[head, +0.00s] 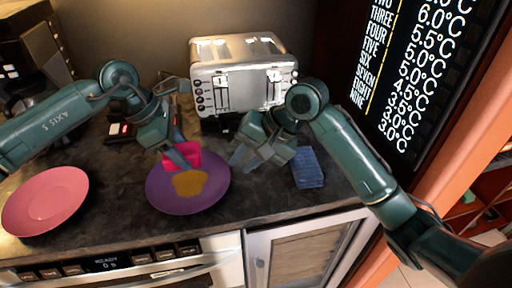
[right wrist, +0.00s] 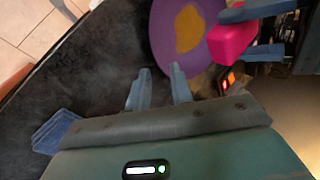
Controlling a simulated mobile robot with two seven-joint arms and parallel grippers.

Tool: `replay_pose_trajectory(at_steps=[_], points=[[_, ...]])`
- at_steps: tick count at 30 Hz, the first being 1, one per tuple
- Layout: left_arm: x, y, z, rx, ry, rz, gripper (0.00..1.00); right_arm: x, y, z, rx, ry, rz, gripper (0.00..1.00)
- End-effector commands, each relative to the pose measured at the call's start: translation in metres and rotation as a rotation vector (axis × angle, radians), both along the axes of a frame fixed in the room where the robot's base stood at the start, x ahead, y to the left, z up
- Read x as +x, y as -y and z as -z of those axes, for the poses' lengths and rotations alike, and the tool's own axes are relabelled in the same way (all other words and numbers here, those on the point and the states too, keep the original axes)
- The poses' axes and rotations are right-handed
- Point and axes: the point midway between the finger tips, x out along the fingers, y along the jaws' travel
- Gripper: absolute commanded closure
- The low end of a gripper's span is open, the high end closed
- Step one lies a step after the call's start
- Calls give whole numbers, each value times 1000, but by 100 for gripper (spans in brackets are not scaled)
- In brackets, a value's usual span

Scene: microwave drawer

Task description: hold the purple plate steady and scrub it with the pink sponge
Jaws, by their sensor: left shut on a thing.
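The purple plate (head: 216,192) lies on the dark counter with a yellow-brown smear (head: 189,184) near its middle. It also shows at the top of the right wrist view (right wrist: 165,45). My left gripper (head: 180,158) is shut on the pink sponge (head: 187,150), at the plate's far side. In the right wrist view the sponge (right wrist: 232,42) sits between the left fingers, beside the smear; I cannot tell if it touches the plate. My right gripper (head: 243,160) is open and empty, just right of the plate, its two fingers apart and pointing toward the plate's edge (right wrist: 158,75).
A pink plate (head: 45,200) lies at the counter's left. A small red-and-black item (head: 120,129) lies at back left. The counter's front edge is close to the plates.

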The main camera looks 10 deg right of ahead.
Motion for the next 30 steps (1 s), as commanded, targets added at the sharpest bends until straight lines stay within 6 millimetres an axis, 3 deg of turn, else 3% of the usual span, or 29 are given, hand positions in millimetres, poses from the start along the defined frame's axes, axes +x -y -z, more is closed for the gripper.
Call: replay_pose_trajectory(at_steps=[6, 12, 24, 30], points=[[0, 0, 0, 0, 0, 0, 69, 8, -22, 34, 0, -3, 1, 78], [0, 0, 0, 0, 0, 0, 69, 13, -33, 52, 0, 0, 0, 78], [0, 0, 0, 0, 0, 0, 69, 15, -36, 56, 0, 2, 0, 79], [0, 0, 0, 0, 0, 0, 69, 14, -36, 56, 0, 2, 0, 95]])
